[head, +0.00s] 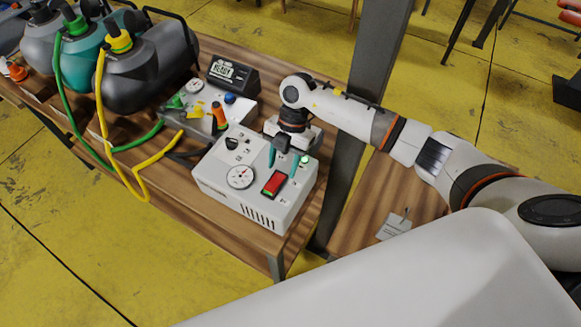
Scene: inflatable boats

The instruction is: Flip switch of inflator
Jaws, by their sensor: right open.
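The inflator (222,189) is a white box with a round gauge, a black knob and side vents, on the near end of the wooden table. Its switch (273,183) is a red rocker in a dark frame on the top, near the right front edge. A green light (304,159) is to its upper right. My right gripper (282,170) points down over the inflator's top, fingers apart, just behind the switch. I see nothing between the fingers. Whether a fingertip touches the box or switch, I cannot tell. My left gripper is out of view.
Dark, teal and grey tanks (150,75) with green and yellow hoses (143,158) stand at the left. A second device with a display (233,72) sits behind the inflator. A grey post (378,50) rises close to my right arm. Yellow floor is open at the lower left.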

